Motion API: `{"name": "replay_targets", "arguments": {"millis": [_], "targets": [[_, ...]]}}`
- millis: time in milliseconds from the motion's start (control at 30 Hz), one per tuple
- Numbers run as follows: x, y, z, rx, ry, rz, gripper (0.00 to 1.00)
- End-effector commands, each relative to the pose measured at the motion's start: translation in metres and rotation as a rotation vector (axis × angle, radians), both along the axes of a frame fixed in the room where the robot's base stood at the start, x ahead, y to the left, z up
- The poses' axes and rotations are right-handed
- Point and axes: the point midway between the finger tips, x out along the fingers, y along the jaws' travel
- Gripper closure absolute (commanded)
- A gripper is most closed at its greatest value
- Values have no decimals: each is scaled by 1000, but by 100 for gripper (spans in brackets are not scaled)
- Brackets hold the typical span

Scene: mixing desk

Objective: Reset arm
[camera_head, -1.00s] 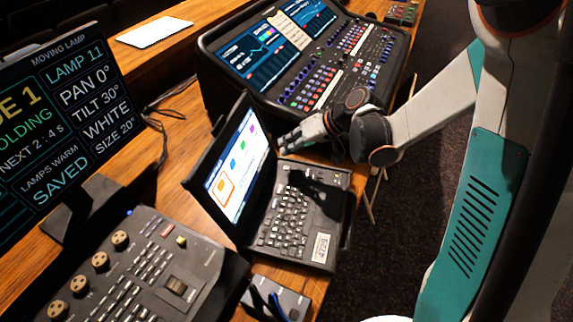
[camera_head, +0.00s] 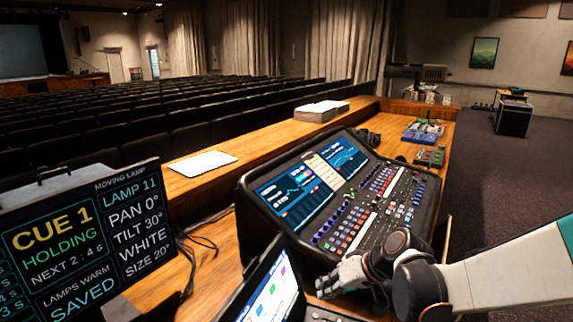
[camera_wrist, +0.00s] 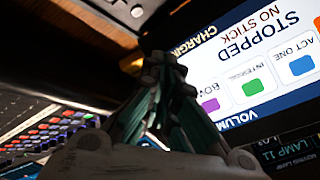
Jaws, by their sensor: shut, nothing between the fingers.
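My gripper (camera_head: 335,281) is shut and empty. In the head view it is above the rear right part of the laptop-like console (camera_head: 262,290), close to its lit screen and in front of the mixing desk (camera_head: 345,195). In the wrist view my gripper's fingers (camera_wrist: 160,75) are together at the centre. The console's screen (camera_wrist: 245,60) shows beside them, reading "STOPPED NO STICK". The gap between fingertips and screen is hard to judge. My forearm reaches in from the right in the head view.
A cue monitor (camera_head: 85,240) stands at the left, with cables (camera_head: 190,255) beside it. A white sheet (camera_head: 203,163) and a paper stack (camera_head: 321,111) lie on the ledge behind. Small coloured boxes (camera_head: 423,132) stand at the far right of the desk. Open carpet (camera_head: 480,180) lies right.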

Motion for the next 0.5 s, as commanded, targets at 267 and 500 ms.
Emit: {"name": "replay_targets", "arguments": {"millis": [267, 500], "targets": [[-47, -21, 43, -124, 0, -101, 100], [-90, -42, 70, -224, -19, -188, 100]]}}
